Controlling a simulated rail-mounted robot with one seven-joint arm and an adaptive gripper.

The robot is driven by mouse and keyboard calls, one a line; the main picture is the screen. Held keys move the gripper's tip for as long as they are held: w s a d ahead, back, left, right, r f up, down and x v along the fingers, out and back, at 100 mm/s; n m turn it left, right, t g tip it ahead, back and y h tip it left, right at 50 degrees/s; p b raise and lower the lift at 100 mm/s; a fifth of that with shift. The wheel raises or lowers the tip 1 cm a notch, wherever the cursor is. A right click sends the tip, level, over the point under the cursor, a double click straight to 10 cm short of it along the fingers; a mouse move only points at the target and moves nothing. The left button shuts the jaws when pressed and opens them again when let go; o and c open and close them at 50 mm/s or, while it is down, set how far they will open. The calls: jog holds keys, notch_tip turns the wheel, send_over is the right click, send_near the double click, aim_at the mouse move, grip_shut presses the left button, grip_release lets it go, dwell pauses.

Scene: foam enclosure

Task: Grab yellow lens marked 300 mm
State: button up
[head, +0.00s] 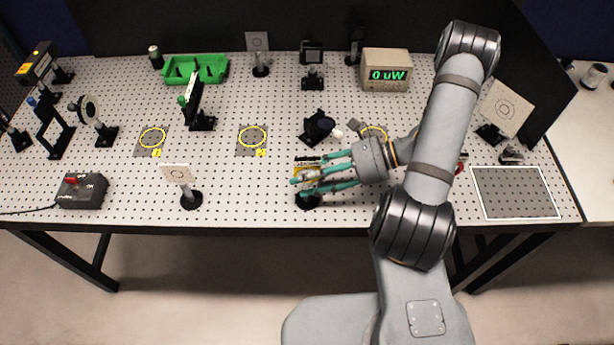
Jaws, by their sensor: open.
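The yellow lens mount (302,166) stands on a round black base (308,202) near the front middle of the perforated table. Dark marks show on its upper part, but they are too small to read. My gripper (297,180) reaches in from the right, and its teal fingers lie across the yellow mount. The fingers are spread apart and the gripper is open. They hide much of the mount and its post. I cannot tell whether any finger touches it.
A black mounted device (317,127) stands close behind the gripper. A white target card (178,174) on a post is to the left. A power meter (385,70) and a green bin (195,69) stand at the back. A framed grey mat (515,192) at the right is empty.

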jog(key=shift+d, duration=0.15)
grip_shut()
dwell(0.4)
